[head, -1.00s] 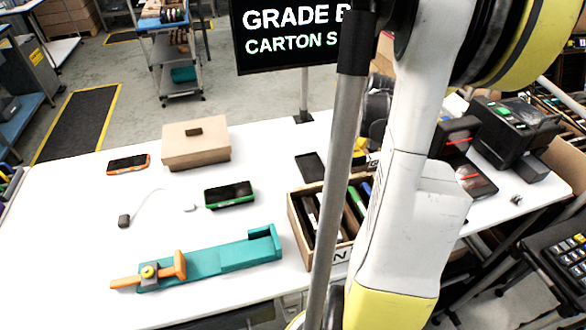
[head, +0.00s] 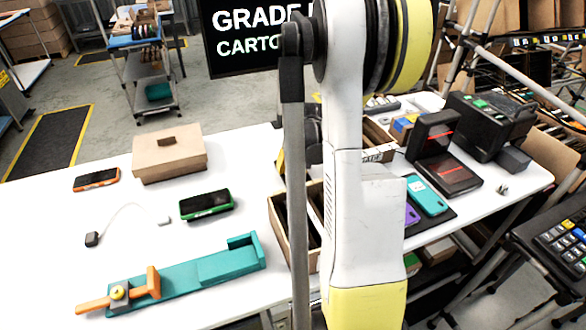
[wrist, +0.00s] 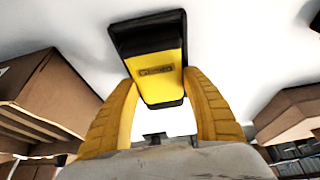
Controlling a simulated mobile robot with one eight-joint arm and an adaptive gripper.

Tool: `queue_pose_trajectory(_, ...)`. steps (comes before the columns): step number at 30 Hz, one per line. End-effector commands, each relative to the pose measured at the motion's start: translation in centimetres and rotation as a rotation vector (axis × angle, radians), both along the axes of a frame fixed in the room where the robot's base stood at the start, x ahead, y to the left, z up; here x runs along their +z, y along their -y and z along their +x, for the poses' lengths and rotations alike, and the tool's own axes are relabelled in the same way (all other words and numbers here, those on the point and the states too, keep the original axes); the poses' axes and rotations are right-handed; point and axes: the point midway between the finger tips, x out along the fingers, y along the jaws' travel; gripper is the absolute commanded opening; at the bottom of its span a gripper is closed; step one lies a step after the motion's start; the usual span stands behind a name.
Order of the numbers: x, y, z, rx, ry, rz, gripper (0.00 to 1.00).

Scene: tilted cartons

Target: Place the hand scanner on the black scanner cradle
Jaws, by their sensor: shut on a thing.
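My gripper (wrist: 165,110) shows in the wrist view with two yellow fingers. They are shut on the hand scanner (wrist: 160,75), which has a yellow body with a small label and a black end. The scanner is up off the white surface behind it, as far as the wrist view shows. In the head view my arm hides most of the gripper and the scanner. I cannot pick out the black scanner cradle for certain; it may be behind my arm.
On the white table (head: 150,225) are a teal fixture (head: 200,272), a green-edged device (head: 206,204), an orange device (head: 96,179), a closed carton (head: 168,157) and an open box (head: 285,225). A black unit with red lines (head: 450,175) stands at right.

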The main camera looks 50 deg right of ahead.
Motion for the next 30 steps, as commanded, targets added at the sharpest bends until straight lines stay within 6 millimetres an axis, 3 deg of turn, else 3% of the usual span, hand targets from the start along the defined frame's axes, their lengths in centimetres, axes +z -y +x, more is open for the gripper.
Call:
queue_pose_trajectory(8,-0.2,0.0,0.0,0.000,0.000,0.000,0.32)
queue_pose_trajectory(9,-0.2,0.0,0.0,0.000,0.000,0.000,0.62)
queue_pose_trajectory(11,-0.1,0.0,0.0,0.000,0.000,0.000,0.78)
queue_pose_trajectory(22,0.4,0.0,0.0,0.000,0.000,0.000,0.78)
queue_pose_trajectory(26,2.3,-0.4,-0.7,-0.001,0.000,0.000,0.78)
queue_pose_trajectory(30,5.4,-1.0,-1.8,-0.002,0.000,0.000,0.78)
